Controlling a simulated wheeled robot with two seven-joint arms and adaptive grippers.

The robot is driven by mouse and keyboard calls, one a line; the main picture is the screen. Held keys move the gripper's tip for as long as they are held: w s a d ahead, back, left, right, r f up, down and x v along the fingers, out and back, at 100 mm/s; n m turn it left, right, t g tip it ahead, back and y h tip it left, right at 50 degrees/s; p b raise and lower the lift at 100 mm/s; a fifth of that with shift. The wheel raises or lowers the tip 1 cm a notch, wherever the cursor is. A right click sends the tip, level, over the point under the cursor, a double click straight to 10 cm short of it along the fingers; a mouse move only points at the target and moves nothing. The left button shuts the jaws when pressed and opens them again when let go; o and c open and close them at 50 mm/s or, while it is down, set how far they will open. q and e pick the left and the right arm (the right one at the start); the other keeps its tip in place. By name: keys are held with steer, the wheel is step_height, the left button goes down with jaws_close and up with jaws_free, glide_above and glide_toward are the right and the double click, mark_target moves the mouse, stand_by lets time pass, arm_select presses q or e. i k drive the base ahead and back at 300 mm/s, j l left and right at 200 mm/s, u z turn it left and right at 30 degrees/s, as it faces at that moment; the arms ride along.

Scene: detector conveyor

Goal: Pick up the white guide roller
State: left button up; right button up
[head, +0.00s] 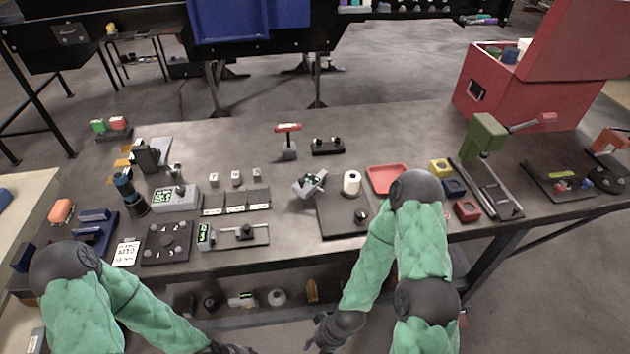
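A white roller (351,183), a short upright cylinder with a dark hole in its top, stands at the back of a dark plate (341,220) in the middle of the workbench. It is the likely white guide roller. My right gripper (322,334) is low in front of the bench, well apart from the roller; its fingers are too dark and small to tell open from shut. My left arm reaches down to the bottom edge, where only a dark end part (232,349) shows. The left fingers are cut off or unclear.
A red tray (388,178) is right of the roller, and a grey tilted device (309,185) is left of it. A dark knob (361,216) is on the same plate. A green press (484,137) and red box (520,96) stand right. A lower shelf holds several small parts.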

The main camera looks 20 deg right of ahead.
mark_target(352, 183)
steer(key=z, duration=1.15)
